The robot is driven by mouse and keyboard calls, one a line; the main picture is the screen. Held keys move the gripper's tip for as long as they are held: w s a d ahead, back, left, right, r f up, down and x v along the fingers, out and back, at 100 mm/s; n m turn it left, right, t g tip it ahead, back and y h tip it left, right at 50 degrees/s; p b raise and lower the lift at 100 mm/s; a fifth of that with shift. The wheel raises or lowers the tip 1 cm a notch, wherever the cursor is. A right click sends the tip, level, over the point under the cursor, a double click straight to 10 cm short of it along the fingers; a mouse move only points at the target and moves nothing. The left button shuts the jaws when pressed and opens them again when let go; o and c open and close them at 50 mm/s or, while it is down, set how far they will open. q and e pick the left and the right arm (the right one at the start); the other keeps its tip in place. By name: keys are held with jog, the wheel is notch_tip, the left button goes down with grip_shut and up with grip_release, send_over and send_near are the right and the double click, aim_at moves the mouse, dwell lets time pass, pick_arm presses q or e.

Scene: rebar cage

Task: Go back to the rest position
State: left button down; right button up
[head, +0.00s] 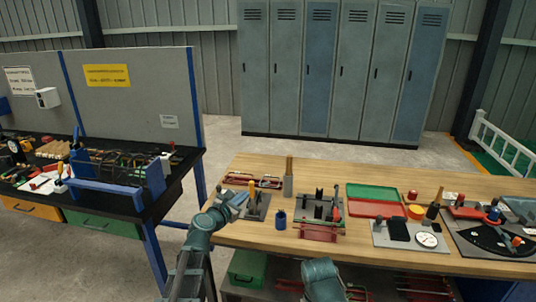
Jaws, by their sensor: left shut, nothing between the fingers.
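My left arm rises from the bottom of the head view. Its gripper (240,200) is at the left front part of the wooden table (270,168), shut and empty, close to a small dark plate with a yellow-handled tool (252,190). I cannot tell whether it touches the plate. Part of my right arm shows at the bottom centre, below the table's front edge; its gripper is not in view.
On the table are a blue cup (281,220), a dark fixture (320,207), a green tray (371,192), a red tray (368,209) and a dial gauge (427,240). A black-topped workbench (120,207) stands at left. Grey lockers (330,80) stand behind.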

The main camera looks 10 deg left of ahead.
pick_arm(q)
jog(key=s+d+f+m+g+h, duration=0.1)
jog(key=s+d+f+m+g, duration=0.3)
jog(key=s+d+f+m, duration=0.4)
jog(key=s+d+f+m+g+h, duration=0.1)
jog(key=s+d+f+m+g, duration=0.3)
jog(key=d+m, duration=0.55)
jog(key=s+a+f+m+g+y, duration=0.1)
jog(key=s+f+m+g+y, duration=0.1)
jog(key=s+m, duration=0.6)
jog(key=s+a+f+m+g+y, duration=0.2)
jog(key=s+m+g+y, duration=0.3)
jog(key=s, duration=0.5)
jog(key=f+m, duration=0.1)
jog(key=m, duration=0.1)
jog(key=shift+s+f+m+g+y, duration=0.15)
jog(key=shift+f+m+g+y, duration=0.15)
jog(key=shift+m+y, duration=0.1)
